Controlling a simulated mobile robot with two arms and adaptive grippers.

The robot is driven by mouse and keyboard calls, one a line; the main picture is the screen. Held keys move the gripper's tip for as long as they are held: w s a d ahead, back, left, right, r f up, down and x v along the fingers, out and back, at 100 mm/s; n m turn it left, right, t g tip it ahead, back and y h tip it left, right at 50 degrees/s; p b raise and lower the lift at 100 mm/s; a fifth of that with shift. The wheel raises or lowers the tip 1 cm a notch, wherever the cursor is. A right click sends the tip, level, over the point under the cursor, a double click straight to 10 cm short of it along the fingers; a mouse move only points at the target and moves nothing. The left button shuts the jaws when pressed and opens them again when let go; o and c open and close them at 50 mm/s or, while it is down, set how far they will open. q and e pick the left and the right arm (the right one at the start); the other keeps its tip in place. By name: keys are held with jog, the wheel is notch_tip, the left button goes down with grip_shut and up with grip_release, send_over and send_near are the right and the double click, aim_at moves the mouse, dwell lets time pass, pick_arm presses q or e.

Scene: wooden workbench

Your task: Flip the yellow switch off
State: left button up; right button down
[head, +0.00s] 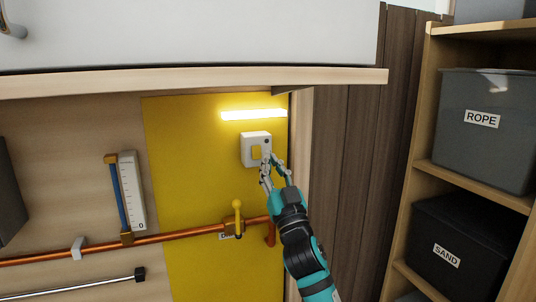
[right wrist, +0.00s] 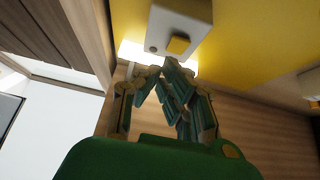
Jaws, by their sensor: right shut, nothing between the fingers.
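A white switch box (head: 256,148) with a yellow rocker switch (head: 256,153) is mounted on the yellow panel, under a glowing light strip (head: 254,114). In the right wrist view the box (right wrist: 184,20) and its yellow switch (right wrist: 178,46) show near the top. My right gripper (head: 268,160) is at the lower right part of the box and partly covers it. Its fingertips (right wrist: 160,68) are shut and empty, close to the box near the switch; I cannot tell whether they touch it. My left gripper is not in view.
A copper pipe (head: 176,237) with a yellow-handled valve (head: 238,218) runs below the box. A wooden shelf edge (head: 190,80) overhangs above. Shelving at right holds grey ROPE (head: 485,145) and black SAND (head: 470,245) bins.

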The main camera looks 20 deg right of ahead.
aim_at(261, 146)
jog(key=shift+w+a+f, duration=0.1)
jog(key=shift+w+f, duration=0.1)
jog(key=shift+w, duration=0.95)
jog(key=w+t+b, duration=0.1)
jog(key=b, duration=0.5)
jog(key=shift+f, duration=0.35)
jog(key=shift+r, duration=0.1)
jog(key=shift+s, duration=0.1)
